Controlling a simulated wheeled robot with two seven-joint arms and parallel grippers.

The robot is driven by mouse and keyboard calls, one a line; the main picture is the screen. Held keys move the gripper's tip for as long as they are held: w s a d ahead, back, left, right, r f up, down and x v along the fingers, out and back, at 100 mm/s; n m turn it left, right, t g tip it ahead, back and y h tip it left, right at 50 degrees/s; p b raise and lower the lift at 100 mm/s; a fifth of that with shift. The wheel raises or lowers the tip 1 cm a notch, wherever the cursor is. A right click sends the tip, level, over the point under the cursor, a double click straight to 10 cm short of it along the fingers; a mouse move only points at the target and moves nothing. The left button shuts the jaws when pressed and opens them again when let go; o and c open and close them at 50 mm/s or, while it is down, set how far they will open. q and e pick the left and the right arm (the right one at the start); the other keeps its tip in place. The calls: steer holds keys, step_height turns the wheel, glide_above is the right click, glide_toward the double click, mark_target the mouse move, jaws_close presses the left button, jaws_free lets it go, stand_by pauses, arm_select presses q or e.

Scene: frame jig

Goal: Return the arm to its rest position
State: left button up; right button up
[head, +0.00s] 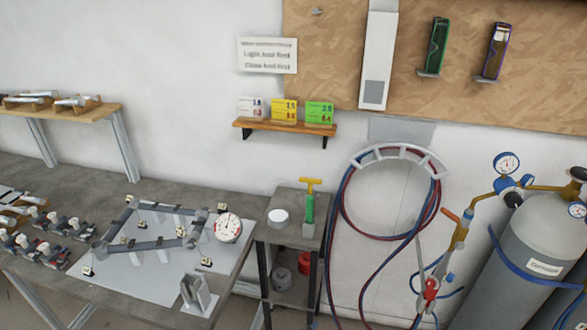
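Neither of my grippers nor any part of my arms shows in the head view. A frame of dark tubes (150,245) lies on the grey jig plate (150,285) on the workbench at the left. A round white dial gauge (228,228) stands at the frame's right corner. A grey slotted block (198,294) stands near the plate's front edge.
Several clamps (45,235) stand left of the plate. A small stand (268,236) beside the bench bears a white tin and a green-and-yellow tool. Hoses (345,200) hang on the wall; a grey gas cylinder (525,255) stands at the right.

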arm_select(q)
steer(key=s+a+f+n+g+y, duration=0.3)
steer(key=s+a+f+n+g, duration=0.3)
steer(key=s+a+f, duration=1)
steer(key=s+a+f+n+g, duration=0.1)
steer(key=s+a+f+n, duration=0.1)
steer(key=s+a+f, duration=0.3)
steer(key=s+a+f+n+g+y, duration=0.1)
steer(key=s+a+f+n, duration=0.2)
steer(key=s, duration=0.7)
step_height(320, 180, down, 2)
steer(key=shift+a+f+g, duration=0.1)
steer(key=shift+a+g, duration=0.3)
steer(key=shift+a, duration=0.8)
